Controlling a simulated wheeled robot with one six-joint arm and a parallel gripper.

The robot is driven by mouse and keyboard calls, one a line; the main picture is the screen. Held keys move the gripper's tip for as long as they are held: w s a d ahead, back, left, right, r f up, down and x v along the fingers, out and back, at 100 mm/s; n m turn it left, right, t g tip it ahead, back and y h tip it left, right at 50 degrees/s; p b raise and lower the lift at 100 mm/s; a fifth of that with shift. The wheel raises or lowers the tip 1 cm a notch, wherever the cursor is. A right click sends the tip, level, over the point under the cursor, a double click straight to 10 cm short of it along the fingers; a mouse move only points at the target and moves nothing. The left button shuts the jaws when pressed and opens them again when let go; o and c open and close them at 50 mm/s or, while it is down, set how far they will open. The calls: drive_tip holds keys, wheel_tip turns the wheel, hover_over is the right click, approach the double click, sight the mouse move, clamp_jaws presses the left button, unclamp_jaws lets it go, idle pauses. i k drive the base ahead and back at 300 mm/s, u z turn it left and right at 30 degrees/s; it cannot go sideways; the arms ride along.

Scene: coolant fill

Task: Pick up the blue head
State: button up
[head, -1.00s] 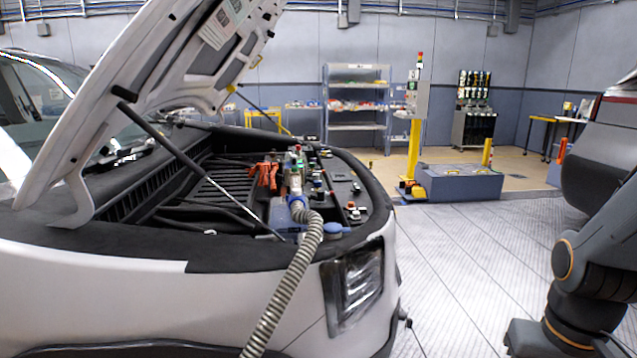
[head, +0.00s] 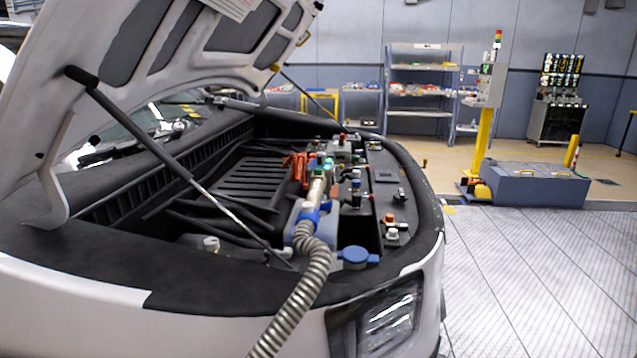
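A pale fill head with a blue collar (head: 307,217) stands in the open engine bay, on the end of a grey ribbed hose (head: 303,290). Its top has a green part, and its lower end is partly hidden by the hose and the parts around it. A round blue cap (head: 355,257) sits to its right near the front edge of the bay. I cannot tell for sure which blue part is the blue head. My gripper is not in view.
The raised hood (head: 125,85) and its strut (head: 185,170) overhang the bay's left side. Orange connectors (head: 297,167) lie behind the head. The striped floor right of the car (head: 530,270) is clear up to a grey block (head: 530,186) with a yellow post.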

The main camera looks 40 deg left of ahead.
sight(320, 187)
drive_tip(key=u, duration=0.5)
drive_tip(key=i, duration=0.6)
drive_tip(key=u, duration=0.6)
